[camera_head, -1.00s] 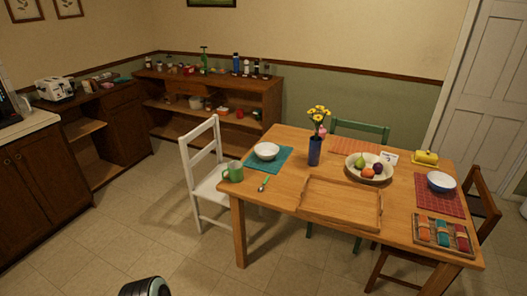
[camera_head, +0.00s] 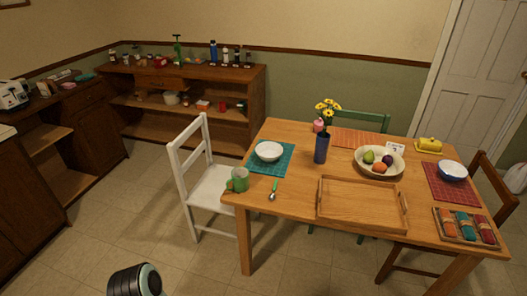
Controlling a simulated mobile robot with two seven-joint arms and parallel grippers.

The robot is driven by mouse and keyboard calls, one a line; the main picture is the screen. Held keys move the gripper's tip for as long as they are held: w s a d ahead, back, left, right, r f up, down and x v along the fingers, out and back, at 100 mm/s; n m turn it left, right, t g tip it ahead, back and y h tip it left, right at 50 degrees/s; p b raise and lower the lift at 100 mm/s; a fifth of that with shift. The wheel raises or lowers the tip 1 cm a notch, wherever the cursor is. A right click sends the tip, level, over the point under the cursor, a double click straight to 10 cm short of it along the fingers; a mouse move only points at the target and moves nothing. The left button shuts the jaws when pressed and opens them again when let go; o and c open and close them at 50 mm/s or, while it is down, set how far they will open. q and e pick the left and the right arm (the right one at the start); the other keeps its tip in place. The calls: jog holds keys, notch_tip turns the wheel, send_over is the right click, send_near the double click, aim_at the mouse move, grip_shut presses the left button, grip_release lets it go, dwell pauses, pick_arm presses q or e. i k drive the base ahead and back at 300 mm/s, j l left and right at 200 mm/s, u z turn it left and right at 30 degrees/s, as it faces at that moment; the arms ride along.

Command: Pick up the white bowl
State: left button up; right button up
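A white bowl (camera_head: 269,151) stands upright on a teal placemat (camera_head: 285,164) at the left end of the wooden table (camera_head: 300,221). It looks empty. A second bowl (camera_head: 453,170), white inside with a blue outside, stands on a red placemat (camera_head: 437,187) at the right end. A dark rounded part of my own body shows at the bottom left, well short of the table. Neither of my grippers is in the picture.
A green mug (camera_head: 238,180) and a green-handled spoon (camera_head: 274,189) lie near the white bowl. A wooden tray (camera_head: 360,204), flower vase (camera_head: 321,149) and fruit bowl (camera_head: 366,168) are to its right. A white chair (camera_head: 208,187) stands at the table's left. Floor in front is clear.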

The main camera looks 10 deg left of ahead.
aim_at(268, 152)
jog(key=i+j, duration=0.15)
jog(key=j, duration=0.25)
jog(key=i+j+z, duration=0.1)
jog(key=j, duration=0.35)
jog(key=i+j, duration=0.2)
jog(key=j, duration=0.2)
jog(key=i+j+z, duration=0.15)
jog(key=j, duration=0.3)
jog(key=i+j, duration=0.1)
jog(key=j, duration=0.3)
